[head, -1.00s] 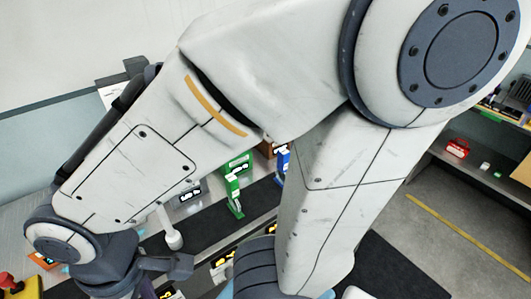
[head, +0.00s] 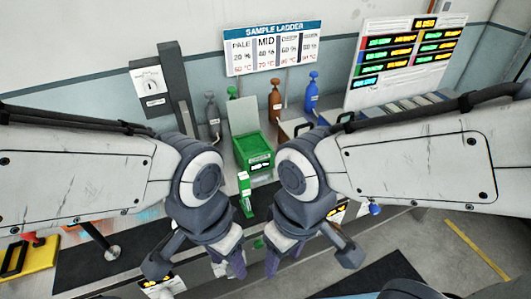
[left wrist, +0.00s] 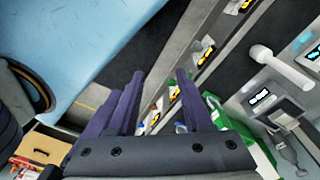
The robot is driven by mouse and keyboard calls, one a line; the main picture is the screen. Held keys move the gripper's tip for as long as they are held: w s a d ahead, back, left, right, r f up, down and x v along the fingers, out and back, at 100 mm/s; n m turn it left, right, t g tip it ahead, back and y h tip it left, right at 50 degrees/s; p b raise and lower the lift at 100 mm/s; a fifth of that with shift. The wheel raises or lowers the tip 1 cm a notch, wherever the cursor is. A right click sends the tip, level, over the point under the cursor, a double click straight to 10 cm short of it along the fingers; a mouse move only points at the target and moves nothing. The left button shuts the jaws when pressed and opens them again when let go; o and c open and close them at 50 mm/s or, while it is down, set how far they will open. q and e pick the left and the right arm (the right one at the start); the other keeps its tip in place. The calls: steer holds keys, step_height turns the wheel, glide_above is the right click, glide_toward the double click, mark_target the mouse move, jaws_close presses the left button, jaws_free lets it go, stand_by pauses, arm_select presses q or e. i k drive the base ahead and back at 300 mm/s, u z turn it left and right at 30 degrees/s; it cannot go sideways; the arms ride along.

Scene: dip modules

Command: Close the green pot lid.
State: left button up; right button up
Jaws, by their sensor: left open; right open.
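The green pot (head: 256,166) is a box-shaped vessel at the middle of the bench in the head view, with a dark label on its front. A pale grey-green panel (head: 243,114), which looks like its raised lid, stands upright at its back edge. My left gripper (head: 228,266) is open and empty, low in front of the pot and to its left. My right gripper (head: 270,262) is open, low in front of the pot. Neither touches the pot or panel. The left gripper's purple fingers (left wrist: 160,100) show in the left wrist view with nothing between them.
A small green stand (head: 246,196) is in front of the pot. Grey (head: 212,113), orange (head: 275,101) and blue (head: 312,92) bottles stand behind. A dark post (head: 175,85) rises at left. A sign (head: 272,48) and a lit display board (head: 405,55) are at the back.

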mark_target(243, 113)
steer(key=z, duration=0.5)
steer(key=k, duration=0.65)
steer(key=z, duration=0.95)
steer(key=i, duration=1.3)
steer(key=u, duration=1)
steer(key=i, duration=0.5)
steer(key=u, duration=0.55)
